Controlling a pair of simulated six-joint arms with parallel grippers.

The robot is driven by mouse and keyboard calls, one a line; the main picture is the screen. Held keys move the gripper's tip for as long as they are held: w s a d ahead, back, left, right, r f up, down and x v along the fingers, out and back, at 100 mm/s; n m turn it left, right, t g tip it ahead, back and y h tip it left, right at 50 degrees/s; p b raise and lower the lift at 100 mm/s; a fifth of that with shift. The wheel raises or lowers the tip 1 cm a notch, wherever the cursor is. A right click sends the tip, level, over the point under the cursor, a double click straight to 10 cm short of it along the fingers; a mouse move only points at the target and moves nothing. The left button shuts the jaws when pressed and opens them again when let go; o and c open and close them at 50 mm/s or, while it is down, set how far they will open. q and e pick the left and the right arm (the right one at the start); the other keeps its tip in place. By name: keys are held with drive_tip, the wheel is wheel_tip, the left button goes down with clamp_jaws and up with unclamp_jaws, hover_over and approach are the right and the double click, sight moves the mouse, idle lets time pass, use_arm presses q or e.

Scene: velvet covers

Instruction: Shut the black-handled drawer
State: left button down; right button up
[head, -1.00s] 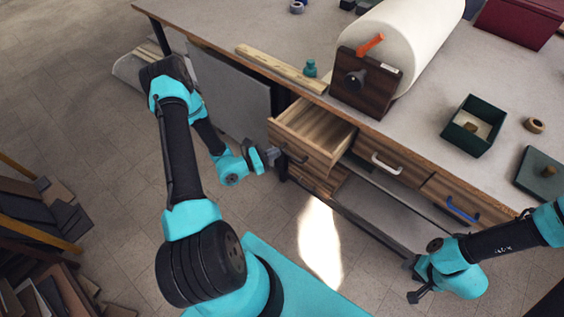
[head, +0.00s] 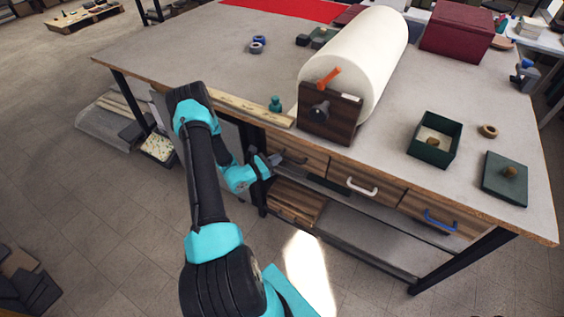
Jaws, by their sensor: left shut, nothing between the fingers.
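The black-handled drawer (head: 313,160) is the leftmost in the row under the bench top. Its wooden front looks about in line with the white-handled drawer (head: 360,184), and its inside no longer shows. Its dark handle (head: 294,157) is partly covered by my gripper. My left gripper (head: 275,159) is shut and empty, at the left part of the drawer front, by the handle. I cannot tell whether it touches. My right gripper is out of view.
A blue-handled drawer (head: 442,216) is at the right. A wooden box-like piece (head: 296,203) sits below the black-handled drawer. On the bench are a large white roll (head: 358,62), a wooden strip (head: 235,106), a green bottle (head: 275,104) and a green box (head: 435,140).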

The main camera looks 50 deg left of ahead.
use_arm(q)
drive_tip(key=shift+w+a+r, duration=0.1)
drive_tip(key=shift+w+a, duration=0.1)
drive_tip(key=shift+w, duration=0.05)
drive_tip(key=s+a+f, duration=0.1)
drive_tip(key=s+a, duration=0.1)
drive_tip(key=s, duration=1.2)
drive_tip(key=shift+s, duration=0.15)
